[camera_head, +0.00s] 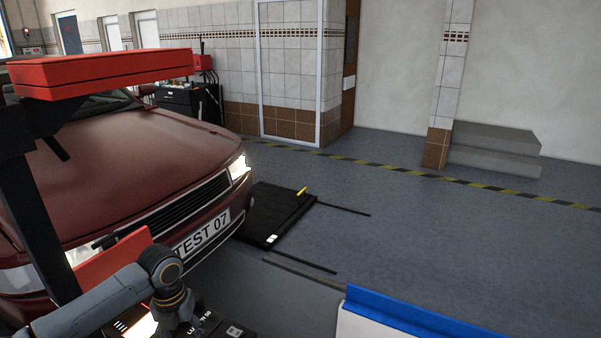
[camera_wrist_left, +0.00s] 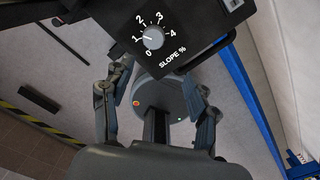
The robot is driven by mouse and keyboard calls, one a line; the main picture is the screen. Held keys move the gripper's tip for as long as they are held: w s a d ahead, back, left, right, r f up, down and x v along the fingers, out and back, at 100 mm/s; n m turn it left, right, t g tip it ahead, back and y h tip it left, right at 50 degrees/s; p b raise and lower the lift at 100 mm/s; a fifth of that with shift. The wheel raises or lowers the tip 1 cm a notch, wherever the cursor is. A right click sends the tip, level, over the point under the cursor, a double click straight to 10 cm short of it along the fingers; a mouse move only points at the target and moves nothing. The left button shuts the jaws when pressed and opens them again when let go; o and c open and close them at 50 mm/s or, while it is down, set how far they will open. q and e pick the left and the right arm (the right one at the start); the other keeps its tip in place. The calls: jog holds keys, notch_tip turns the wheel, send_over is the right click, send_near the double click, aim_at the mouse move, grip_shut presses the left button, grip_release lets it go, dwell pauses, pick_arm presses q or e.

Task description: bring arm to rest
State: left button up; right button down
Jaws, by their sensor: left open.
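In the left wrist view my left gripper (camera_wrist_left: 158,78) is open, one finger on each side of the picture's middle, with nothing seen held between them. Just beyond the fingertips is a black box with a slope dial (camera_wrist_left: 153,38), its scale marked from 0 to 4. I cannot tell whether the fingers touch the box. In the head view my left arm (camera_head: 105,300) comes in at the lower left, in front of a black box with white lettering (camera_head: 235,331). The gripper itself is not clear there. My right gripper is in neither view.
A dark red car (camera_head: 130,165) stands at the left behind a black post (camera_head: 35,220) and red bar (camera_head: 105,72). A black floor plate (camera_head: 275,212) lies by its bumper. A blue-topped white barrier (camera_head: 400,312) is at the bottom. The floor at right is clear.

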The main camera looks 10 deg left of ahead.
pick_arm(q)
jog(key=s+d+f+n+t+h, duration=0.1)
jog(key=s+d+f+n, duration=0.3)
jog(key=s+d+n, duration=0.3)
jog(key=s+d+f+n+t+h, duration=0.1)
jog(key=s+d+f+n, duration=0.4)
jog(key=d, duration=0.5)
jog(key=s+a+r+n+t+y, duration=0.1)
jog(key=s+a+r+n, duration=0.15)
jog(key=s+n, duration=0.6)
jog(key=s+a+r+n+t+y, duration=0.1)
jog(key=s+a+n, duration=0.35)
jog(key=n, duration=0.75)
notch_tip(320, 180, down, 25)
jog(key=s+g, duration=0.1)
jog(key=g, duration=0.1)
jog(key=s+a+f+m+g, duration=0.1)
jog(key=s+a+f, duration=0.1)
jog(key=s+f, duration=1.5)
jog(key=shift+s+a+f, duration=0.25)
jog(key=shift+s+f, duration=0.05)
jog(key=shift+s, duration=0.05)
